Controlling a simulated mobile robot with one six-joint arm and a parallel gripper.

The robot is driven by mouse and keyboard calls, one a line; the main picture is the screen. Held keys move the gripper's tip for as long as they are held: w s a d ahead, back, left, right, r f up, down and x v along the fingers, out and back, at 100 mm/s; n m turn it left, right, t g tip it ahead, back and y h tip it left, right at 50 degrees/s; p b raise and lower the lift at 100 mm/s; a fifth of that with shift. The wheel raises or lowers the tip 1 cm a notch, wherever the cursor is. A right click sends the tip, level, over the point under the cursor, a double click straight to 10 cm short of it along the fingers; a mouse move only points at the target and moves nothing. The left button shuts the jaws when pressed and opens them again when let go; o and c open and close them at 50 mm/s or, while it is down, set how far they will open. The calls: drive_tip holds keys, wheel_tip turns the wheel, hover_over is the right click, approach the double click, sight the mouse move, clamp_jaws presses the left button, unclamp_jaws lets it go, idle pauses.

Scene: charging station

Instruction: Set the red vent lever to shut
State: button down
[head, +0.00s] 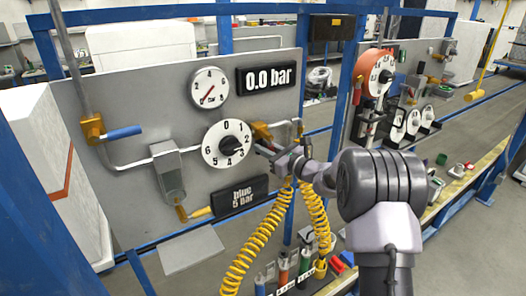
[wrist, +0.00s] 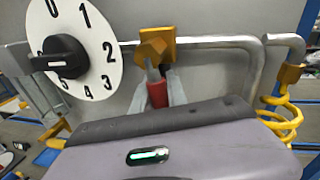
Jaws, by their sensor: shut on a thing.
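The red vent lever (wrist: 157,94) shows in the wrist view, below its brass-yellow valve body (wrist: 155,46) on a grey pipe. It points down the picture, towards my wrist, across the line of the pipe. My gripper (wrist: 160,88) is shut on the lever, with one finger on each side. In the head view my gripper (head: 268,149) is at the right of the grey panel, just below the yellow valve body (head: 260,131). The red lever cannot be made out in the head view.
A black-knobbed dial (head: 227,144) stands close left of my gripper. A gauge (head: 209,87) and a "0.0 bar" display (head: 269,78) are above. A blue-handled valve (head: 121,133) is at left. Yellow coiled hoses (head: 258,245) hang below my gripper.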

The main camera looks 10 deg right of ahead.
drive_tip(key=n+b, duration=0.1)
drive_tip(key=d+n+b, duration=0.1)
drive_tip(key=n+b, duration=0.2)
drive_tip(key=shift+w+d+n+h, duration=0.3)
drive_tip(key=shift+w+d+h, duration=0.05)
drive_tip(key=shift+d+h, duration=0.05)
drive_tip(key=shift+w+d+r+n+g+h+b, duration=0.15)
drive_tip(key=shift+d+r+n+b, duration=0.1)
drive_tip(key=shift+n+b, duration=0.35)
drive_tip(key=shift+w+d+r+n+g+h+b, duration=0.1)
drive_tip(key=shift+d+r+n+g+h+b, duration=0.1)
drive_tip(key=shift+n+b, duration=0.4)
drive_tip(key=shift+r, duration=0.1)
drive_tip(key=c, duration=1.3)
unclamp_jaws()
drive_tip(key=shift+r, duration=0.1)
